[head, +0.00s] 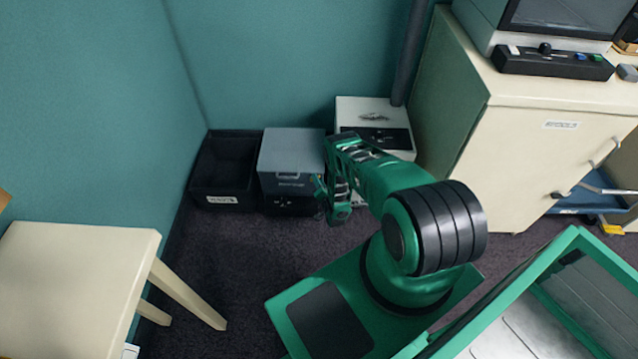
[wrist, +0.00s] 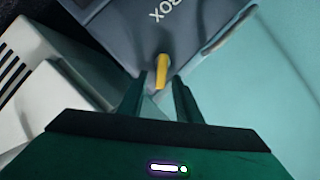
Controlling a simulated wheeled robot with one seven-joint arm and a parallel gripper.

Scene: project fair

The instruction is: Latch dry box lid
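The dry box has a grey-blue lid (head: 291,150) and stands on the floor against the wall in the head view. My gripper (head: 328,203) is at its front right corner. In the wrist view, a grey-blue face of the box (wrist: 195,28) carries the letters "BOX". A yellow latch tab (wrist: 161,70) sticks out from its edge. My gripper (wrist: 160,88) is open, with the tab between and just beyond the fingertips. I cannot tell whether a finger touches the tab. The tab is not discernible in the head view.
A black open bin (head: 222,190) stands left of the box, and a white box (head: 375,103) stands close on its right. A cream table (head: 75,280) is at the lower left. A cream cabinet (head: 535,150) is at the right. Carpet in front of the bins is clear.

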